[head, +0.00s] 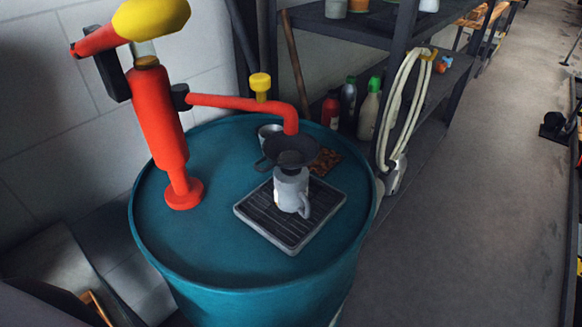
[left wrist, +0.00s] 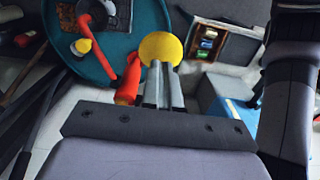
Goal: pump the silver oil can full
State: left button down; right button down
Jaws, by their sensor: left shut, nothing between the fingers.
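The silver oil can (head: 290,194), a grey can with a side handle, stands upright on a black ribbed drip tray (head: 250,212). A dark funnel (head: 291,152) sits over its mouth and hides its inside, so its level cannot be told. A red pump (head: 158,125) stands on the blue drum (head: 160,235), with its red spout (head: 235,102) ending above the funnel. A large yellow knob (head: 150,18) tops the pump; it also shows in the left wrist view (left wrist: 160,47). My left gripper (left wrist: 164,70) is shut and empty, its fingertips at the knob; contact is unclear. My right gripper is not in view.
A yellow cap (head: 260,82) stands behind the spout. A small metal cup (head: 268,132) sits behind the funnel. Shelving (head: 430,100) with bottles (head: 369,110) and a pale coiled hose (head: 400,100) is at the drum's right. Open floor (head: 470,200) lies further right.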

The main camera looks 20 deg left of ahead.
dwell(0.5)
pick_arm(q)
jog(key=shift+f+b, duration=5.45)
jog(key=shift+f, duration=2.4)
notch_tip(320, 180, up, 11)
jog(key=p, duration=1.2)
jog(key=shift+f+p, duration=0.15)
jog(key=shift+p, duration=0.2)
jog(key=shift+r, duration=2.5)
